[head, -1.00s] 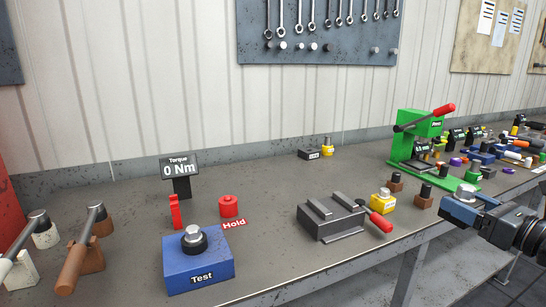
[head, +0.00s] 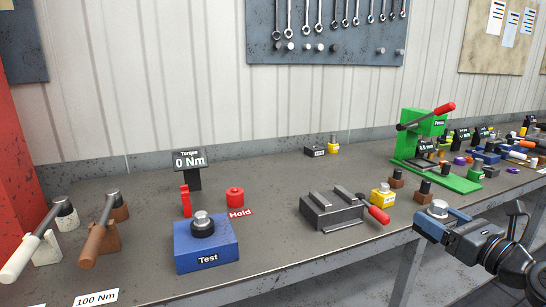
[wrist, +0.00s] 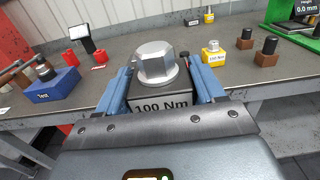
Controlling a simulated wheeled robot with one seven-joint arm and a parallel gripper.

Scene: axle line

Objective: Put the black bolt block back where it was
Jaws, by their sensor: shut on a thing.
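My gripper (head: 441,219) is shut on the black bolt block (wrist: 146,105), which carries a silver hex bolt (wrist: 155,64) on top and a "100 Nm" label on its front. In the wrist view the block sits upright between the blue fingers (wrist: 148,92). In the head view the gripper is at the right, by the table's front edge, and mostly hides the block; the bolt top shows above the fingers. A white "100 Nm" label (head: 96,298) lies at the table's front left edge.
The blue Test block (head: 207,246), torque display (head: 190,161) and two levered tools stand left. A dark vise (head: 328,211) with red handle, yellow block (head: 382,195) and green press (head: 437,150) stand centre and right. Another small dark block (head: 315,150) stands by the wall. Bare tabletop lies behind the vise.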

